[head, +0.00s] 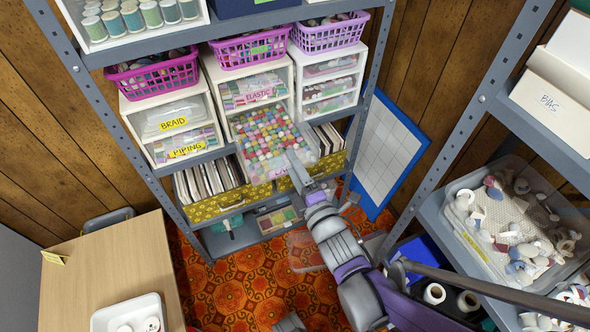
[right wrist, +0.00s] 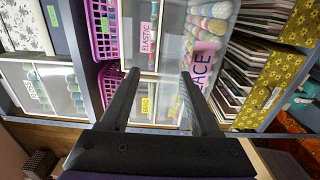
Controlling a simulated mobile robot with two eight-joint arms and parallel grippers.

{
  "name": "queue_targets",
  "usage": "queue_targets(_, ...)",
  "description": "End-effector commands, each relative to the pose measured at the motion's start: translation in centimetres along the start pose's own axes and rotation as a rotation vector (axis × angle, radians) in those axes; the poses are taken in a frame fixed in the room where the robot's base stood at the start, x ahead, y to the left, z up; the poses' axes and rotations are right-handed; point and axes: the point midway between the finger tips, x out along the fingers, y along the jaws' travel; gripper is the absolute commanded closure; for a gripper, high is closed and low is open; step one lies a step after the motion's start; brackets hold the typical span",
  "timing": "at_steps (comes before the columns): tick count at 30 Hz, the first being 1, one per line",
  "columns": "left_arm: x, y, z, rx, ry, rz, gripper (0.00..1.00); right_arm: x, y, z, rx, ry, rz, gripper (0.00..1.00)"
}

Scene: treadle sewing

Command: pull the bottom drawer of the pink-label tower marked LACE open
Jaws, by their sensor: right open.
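The pink-label tower (head: 208,66) stands on the middle shelf, its upper drawer marked ELASTIC (head: 259,92) and shut. Its bottom drawer (head: 268,135) stands well out, showing many colourful balls from above. Its pink label is mostly hidden in the head view; the right wrist view shows the LACE label (right wrist: 203,66) on the clear drawer front. My right gripper (head: 320,182) is at the drawer's front right corner. In the right wrist view its open fingers (right wrist: 158,76) have the LACE front beside the right finger; I cannot tell whether they touch.
A yellow-label tower (head: 131,108) stands left and another drawer tower (head: 293,50) right. Pink baskets (head: 152,76) sit on top. Yellow floral boxes (head: 228,201) are below. A shelf with a tray of spools (head: 472,238) stands right, close to my arm. A wooden table (head: 105,270) is left.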

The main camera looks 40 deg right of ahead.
Motion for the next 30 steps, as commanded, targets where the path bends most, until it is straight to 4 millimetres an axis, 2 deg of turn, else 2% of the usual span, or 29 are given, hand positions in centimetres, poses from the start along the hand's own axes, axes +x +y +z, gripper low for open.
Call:
queue_targets(1, -1.3, 0.0, -0.6, 0.0, 0.005, 0.0, 0.5, -0.1, 1.9, 0.0, 0.0, 0.0, 0.005, 0.45)
queue_targets(3, -2.2, 0.0, -1.1, 0.0, 0.008, 0.0, 0.5, -0.1, 3.2, 0.0, 0.001, 0.0, 0.005, 0.45)
queue_targets(10, -4.0, 0.0, -2.0, 0.0, 0.014, 0.0, 0.5, 0.0, 6.4, 0.0, 0.002, 0.0, 0.004, 0.45)
queue_targets(21, -4.2, 0.0, -2.1, 0.0, 0.015, 0.0, 0.5, 0.2, 7.2, 0.1, 0.001, 0.0, 0.007, 0.44)
queue_targets(30, -4.9, 0.0, -2.5, 0.0, 0.018, 0.0, 0.5, -1.2, 6.9, 0.1, 0.001, -0.004, -0.007, 0.45)
